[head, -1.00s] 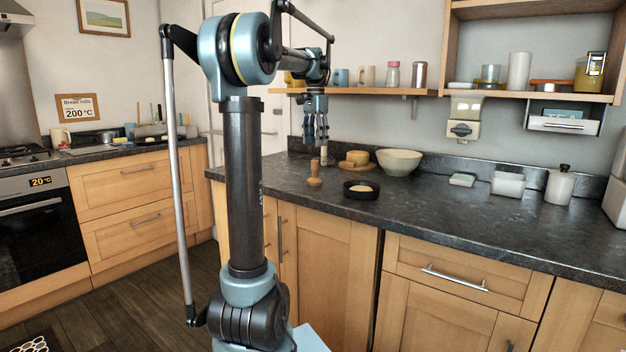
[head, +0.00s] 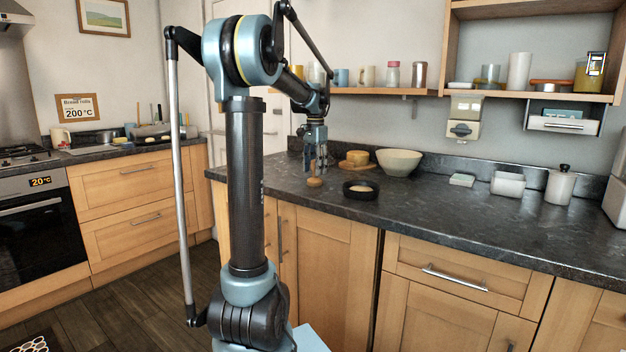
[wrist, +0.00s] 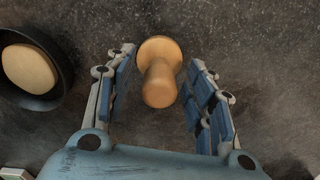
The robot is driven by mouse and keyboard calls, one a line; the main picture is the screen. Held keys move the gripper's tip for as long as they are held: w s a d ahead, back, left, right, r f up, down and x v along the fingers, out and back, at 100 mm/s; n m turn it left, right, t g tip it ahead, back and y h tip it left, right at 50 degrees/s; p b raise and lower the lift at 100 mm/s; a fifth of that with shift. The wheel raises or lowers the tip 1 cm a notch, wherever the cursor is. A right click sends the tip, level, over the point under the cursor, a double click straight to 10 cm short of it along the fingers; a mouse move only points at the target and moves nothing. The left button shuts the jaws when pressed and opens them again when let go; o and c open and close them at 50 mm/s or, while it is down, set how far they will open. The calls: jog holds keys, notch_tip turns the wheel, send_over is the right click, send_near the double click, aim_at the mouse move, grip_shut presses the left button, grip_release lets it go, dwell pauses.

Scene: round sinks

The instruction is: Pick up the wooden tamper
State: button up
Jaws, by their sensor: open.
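The wooden tamper (head: 314,181) stands upright on the dark worktop, its upper part largely hidden by my gripper in the head view. In the wrist view the tamper (wrist: 160,75) shows from above, with its knob toward the camera and its wider base on the worktop. My gripper (head: 315,165) points down over it. In the wrist view the fingers of my gripper (wrist: 160,80) are apart, one on each side of the tamper, with a gap on both sides.
A black round dish (head: 361,190) with a pale round piece inside sits just right of the tamper. The worktop front edge is close; free worktop lies to the right.

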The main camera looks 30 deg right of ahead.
grip_shut()
dwell(0.3)
notch_tip(320, 180, up, 10)
dwell(0.5)
jog(key=c, duration=0.7)
grip_release()
jog(key=c, duration=0.4)
jog(key=shift+o, duration=0.2)
